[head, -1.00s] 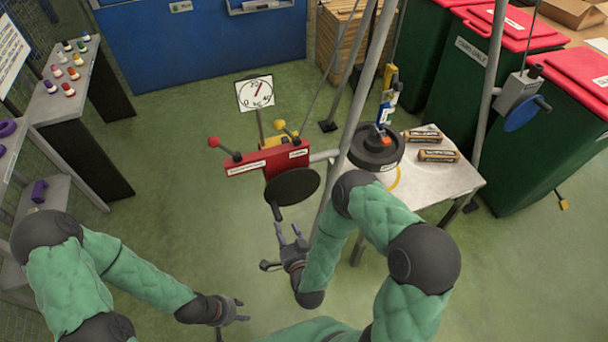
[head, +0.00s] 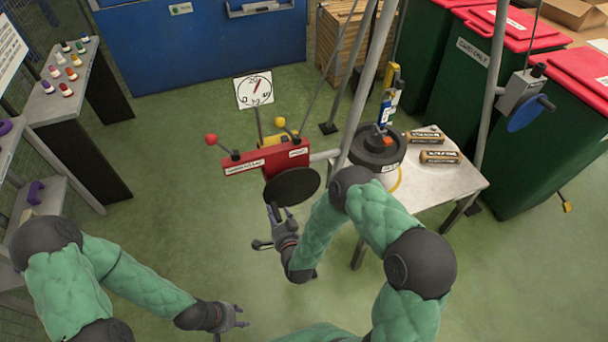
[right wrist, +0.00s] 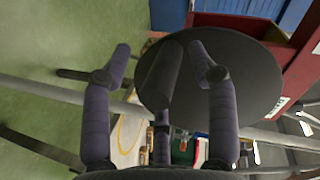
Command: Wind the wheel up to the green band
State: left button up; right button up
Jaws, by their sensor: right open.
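A black disc wheel (head: 295,186) is mounted on the front of a red box (head: 265,160); its handle (right wrist: 164,75) sticks out towards me. My right gripper (head: 280,213) is at the wheel's lower left edge. In the right wrist view the gripper (right wrist: 163,62) is open, with one finger either side of the handle and gaps between; contact is not visible. A white dial (head: 253,91) with a red needle stands behind the box. I cannot make out a green band. My left gripper (head: 236,317) is low, away from the wheel, its fingers looking apart.
A blue wheel (head: 525,113) hangs on a grey post at the right. A red-knobbed lever (head: 211,139) juts left from the box.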

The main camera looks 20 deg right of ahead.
grip_shut()
jog(key=shift+w+a+r+m+y, duration=0.15)
jog(key=shift+r+m+y, duration=0.15)
jog(key=shift+r+m, duration=0.2)
grip_release()
jog(key=shift+r, duration=0.1)
jog(key=shift+s, duration=0.2)
jog(key=shift+s+p, duration=0.3)
jog(key=shift+s, duration=0.2)
jog(key=s, duration=0.7)
jog(key=shift+w+a+f, duration=0.1)
jog(key=shift+f, duration=0.1)
